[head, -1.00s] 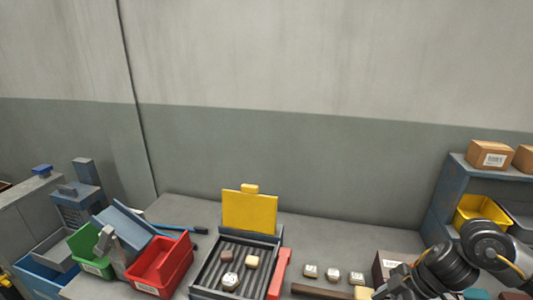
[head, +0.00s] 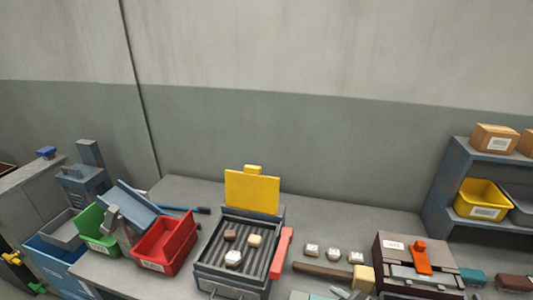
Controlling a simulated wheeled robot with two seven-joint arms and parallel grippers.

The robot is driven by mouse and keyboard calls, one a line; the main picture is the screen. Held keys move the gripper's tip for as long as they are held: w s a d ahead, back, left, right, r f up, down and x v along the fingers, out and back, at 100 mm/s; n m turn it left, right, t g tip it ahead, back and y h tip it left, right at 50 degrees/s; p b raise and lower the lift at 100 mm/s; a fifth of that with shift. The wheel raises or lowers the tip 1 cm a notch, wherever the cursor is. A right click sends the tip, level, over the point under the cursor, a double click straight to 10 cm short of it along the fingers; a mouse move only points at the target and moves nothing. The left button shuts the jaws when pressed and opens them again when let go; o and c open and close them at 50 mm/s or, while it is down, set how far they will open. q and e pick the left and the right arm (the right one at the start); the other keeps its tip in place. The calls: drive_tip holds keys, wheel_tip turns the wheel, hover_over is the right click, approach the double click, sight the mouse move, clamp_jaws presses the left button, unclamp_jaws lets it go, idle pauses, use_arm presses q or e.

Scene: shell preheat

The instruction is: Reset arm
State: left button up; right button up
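Neither of my grippers shows in the head view now. The dark preheater (head: 205,262) stands on the bench in the middle, with ridged bars on top. Its yellow panel (head: 252,190) stands upright at the back and a red lever (head: 281,252) is on its right side.
Red (head: 165,245) and green (head: 97,230) bins stand left of the preheater. Three small pale blocks (head: 335,254) and a wooden-handled mallet (head: 322,271) lie right of it. A brown box-like unit (head: 404,247) and a shelf with a yellow bin (head: 482,198) are farther right.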

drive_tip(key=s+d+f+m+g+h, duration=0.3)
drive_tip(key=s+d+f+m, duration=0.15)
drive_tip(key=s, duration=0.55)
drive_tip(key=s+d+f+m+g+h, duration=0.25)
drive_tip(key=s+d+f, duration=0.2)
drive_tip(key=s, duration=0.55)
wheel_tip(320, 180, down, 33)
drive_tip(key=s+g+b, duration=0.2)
drive_tip(key=b, duration=0.4)
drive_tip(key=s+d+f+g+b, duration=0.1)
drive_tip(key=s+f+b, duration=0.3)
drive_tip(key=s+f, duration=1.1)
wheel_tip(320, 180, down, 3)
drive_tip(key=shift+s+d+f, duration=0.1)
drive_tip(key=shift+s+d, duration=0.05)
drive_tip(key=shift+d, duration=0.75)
